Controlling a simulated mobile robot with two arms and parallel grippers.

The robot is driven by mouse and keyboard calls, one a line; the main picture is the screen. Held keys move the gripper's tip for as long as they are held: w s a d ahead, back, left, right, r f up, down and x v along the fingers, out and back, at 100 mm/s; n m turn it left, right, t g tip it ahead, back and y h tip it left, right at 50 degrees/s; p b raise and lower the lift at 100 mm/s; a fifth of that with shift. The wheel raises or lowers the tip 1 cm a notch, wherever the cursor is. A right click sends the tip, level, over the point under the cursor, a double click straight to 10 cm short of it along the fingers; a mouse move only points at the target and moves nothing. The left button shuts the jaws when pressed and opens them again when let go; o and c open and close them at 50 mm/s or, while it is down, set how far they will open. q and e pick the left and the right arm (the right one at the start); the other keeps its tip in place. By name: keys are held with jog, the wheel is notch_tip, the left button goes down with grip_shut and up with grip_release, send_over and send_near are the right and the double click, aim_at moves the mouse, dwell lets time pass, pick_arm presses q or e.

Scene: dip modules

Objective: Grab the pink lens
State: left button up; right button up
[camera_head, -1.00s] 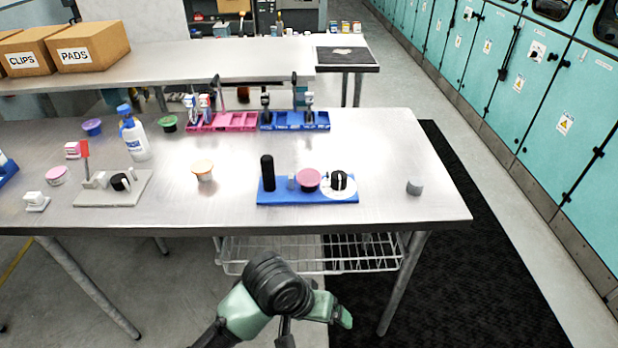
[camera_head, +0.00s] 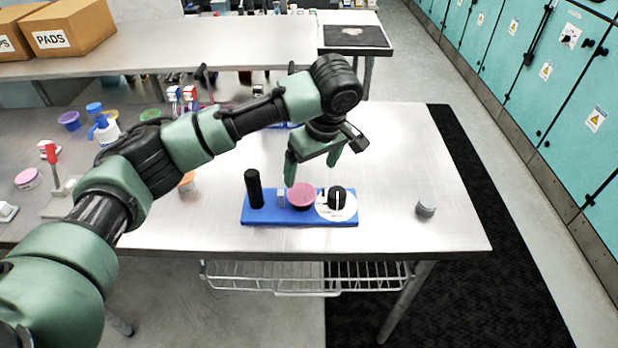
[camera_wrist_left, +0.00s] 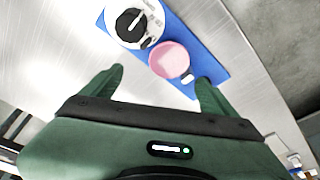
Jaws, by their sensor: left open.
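The pink lens (camera_head: 301,196) is a round pink disc on the blue base (camera_head: 270,222) on the metal table, between a small grey block and a black knob on a white dial (camera_head: 337,204). It also shows in the left wrist view (camera_wrist_left: 169,60), ahead of my fingers and midway between them. My left gripper (camera_head: 310,172) is open and empty, just above and behind the lens, fingers pointing down. It also shows in the left wrist view (camera_wrist_left: 161,80). My right gripper is not in view.
A black upright cylinder (camera_head: 254,188) stands at the base's left end. A small grey cylinder (camera_head: 426,209) sits alone to the right. A white bottle (camera_head: 104,130) and coloured cups stand at the left. The table right of the base is mostly clear.

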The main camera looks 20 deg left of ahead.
aim_at(302, 193)
pick_arm(q)
jog(key=shift+s+a+f+p, duration=0.3)
jog(key=shift+s+f+p, duration=0.15)
jog(key=shift+f, duration=0.15)
jog(key=shift+s+a+f+p, duration=0.3)
jog(key=shift+s+f, duration=0.1)
jog(key=shift+f, duration=0.2)
jog(key=x, duration=0.3)
jog(key=shift+w+p, duration=0.3)
jog(key=shift+p, duration=0.05)
jog(key=shift+w+f, duration=0.1)
jog(key=shift+f, duration=0.45)
jog(key=c, duration=1.4)
jog(key=shift+c, duration=0.2)
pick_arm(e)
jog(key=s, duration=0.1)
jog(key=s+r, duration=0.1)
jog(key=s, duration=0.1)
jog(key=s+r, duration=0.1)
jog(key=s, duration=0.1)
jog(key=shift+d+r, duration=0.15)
